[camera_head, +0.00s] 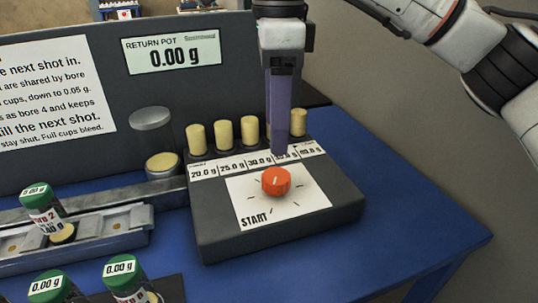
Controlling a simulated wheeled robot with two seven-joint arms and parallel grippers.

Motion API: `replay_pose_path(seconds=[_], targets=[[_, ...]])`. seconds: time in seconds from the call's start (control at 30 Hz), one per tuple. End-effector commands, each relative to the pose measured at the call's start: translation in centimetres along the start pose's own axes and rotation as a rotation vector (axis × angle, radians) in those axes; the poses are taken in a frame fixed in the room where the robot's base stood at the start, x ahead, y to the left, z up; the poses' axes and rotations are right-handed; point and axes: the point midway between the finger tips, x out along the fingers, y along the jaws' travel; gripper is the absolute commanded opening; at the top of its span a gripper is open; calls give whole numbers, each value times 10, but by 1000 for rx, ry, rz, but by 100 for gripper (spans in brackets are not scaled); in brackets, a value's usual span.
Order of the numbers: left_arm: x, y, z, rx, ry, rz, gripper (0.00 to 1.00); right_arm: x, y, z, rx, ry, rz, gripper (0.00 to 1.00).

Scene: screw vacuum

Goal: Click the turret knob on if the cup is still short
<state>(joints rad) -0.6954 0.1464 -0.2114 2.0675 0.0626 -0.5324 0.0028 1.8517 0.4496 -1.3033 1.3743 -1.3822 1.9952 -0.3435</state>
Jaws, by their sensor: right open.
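The orange turret knob (276,181) sits on a white dial plate marked START, on top of a dark box (222,228). My right gripper (279,150) points down just behind the knob, apart from it in the picture. Its purple fingers are open and empty, seen nearly edge-on. They cover part of the row of gram labels (231,166) and a peg behind. A green-topped container (42,207) with a 0.00 g readout and a label ending in 2 stands tilted at the left rail. I cannot tell which thing is the cup. My left gripper is out of view.
Several pale yellow pegs (223,134) stand behind the labels. A grey panel shows RETURN POT 0.00 g (171,54). Two more green-topped containers (124,276) are at lower left. The blue table (415,215) is clear at right.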

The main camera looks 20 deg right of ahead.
Motion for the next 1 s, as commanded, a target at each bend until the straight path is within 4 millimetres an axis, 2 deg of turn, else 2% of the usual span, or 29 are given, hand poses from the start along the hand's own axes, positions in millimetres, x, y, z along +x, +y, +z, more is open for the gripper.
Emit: replay_pose_path(seconds=[0.1, 0.2, 0.5, 0.9, 1.0], targets=[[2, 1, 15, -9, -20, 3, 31, 24, 0, -1, 0, 2, 4, 58], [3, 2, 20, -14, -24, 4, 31, 44, 1, -1, -1, 1, 4, 58], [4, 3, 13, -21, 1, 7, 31, 86, 0, 0, 1, 0, 3, 58], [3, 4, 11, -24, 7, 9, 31, 93, 0, 0, 1, -1, 2, 58], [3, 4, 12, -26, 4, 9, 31, 93, 0, 0, 0, -1, 2, 41]])
